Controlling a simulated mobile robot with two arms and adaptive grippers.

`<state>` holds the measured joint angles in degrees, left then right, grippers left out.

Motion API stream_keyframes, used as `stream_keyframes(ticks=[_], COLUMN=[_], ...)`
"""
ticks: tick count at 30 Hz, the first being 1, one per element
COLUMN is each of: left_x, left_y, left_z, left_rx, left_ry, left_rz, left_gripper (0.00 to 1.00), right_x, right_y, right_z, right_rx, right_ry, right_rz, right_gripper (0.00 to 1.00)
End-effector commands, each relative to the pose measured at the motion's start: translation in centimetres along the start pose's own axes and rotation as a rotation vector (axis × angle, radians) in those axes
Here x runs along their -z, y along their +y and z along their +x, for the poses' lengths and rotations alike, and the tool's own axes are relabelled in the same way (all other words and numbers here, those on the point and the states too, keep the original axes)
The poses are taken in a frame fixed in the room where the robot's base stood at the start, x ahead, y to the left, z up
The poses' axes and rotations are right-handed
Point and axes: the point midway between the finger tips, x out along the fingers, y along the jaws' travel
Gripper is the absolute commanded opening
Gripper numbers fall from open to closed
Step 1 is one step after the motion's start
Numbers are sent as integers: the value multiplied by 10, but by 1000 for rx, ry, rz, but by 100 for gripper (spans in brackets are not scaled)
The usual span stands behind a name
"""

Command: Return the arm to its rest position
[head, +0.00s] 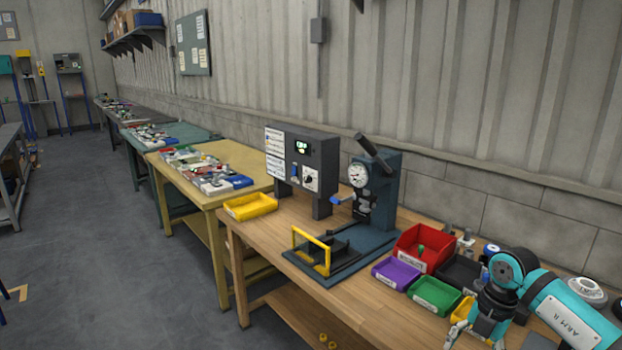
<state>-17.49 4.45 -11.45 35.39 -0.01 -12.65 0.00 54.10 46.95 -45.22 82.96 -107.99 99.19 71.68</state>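My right arm (570,318), teal and marked "ARM R", comes in at the lower right over the wooden workbench (390,327). Its gripper (474,345) points down at the bottom edge of the head view, near the front of the bench and just in front of the green bin. The fingers spread apart and look open, with nothing seen between them. The fingertips are partly cut off by the picture's edge. My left arm and gripper are not in view.
A purple bin (396,273), green bin (434,297), red bin (425,249) and black bin (459,273) stand close to the arm. A dial press (376,195), yellow-handled fixture (312,252), control box (302,160) and yellow tray (250,207) stand left. Floor (90,240) is clear.

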Motion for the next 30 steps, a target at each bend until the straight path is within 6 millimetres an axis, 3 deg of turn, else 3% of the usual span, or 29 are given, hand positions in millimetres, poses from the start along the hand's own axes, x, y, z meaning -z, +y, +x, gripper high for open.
stream_keyframes(ticks=[8,13,16,19,22,24,28,30], left_x=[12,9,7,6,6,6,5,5], left_y=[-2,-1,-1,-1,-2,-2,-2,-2], left_z=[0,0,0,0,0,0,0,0], left_rx=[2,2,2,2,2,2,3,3], left_ry=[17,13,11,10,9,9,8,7], left_rz=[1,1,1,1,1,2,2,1], left_gripper=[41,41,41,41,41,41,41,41], right_x=[37,74,96,92,71,63,66,77], right_y=[38,78,107,119,95,66,2,-37], right_z=[48,90,126,175,238,281,356,393], right_rx=[-190,-441,-694,-967,-1117,-1137,-1083,-1022], right_ry=[207,409,553,618,556,487,353,283], right_rz=[-54,-32,92,379,736,935,1243,1385], right_gripper=[68,68,68,68,68,68,68,68])
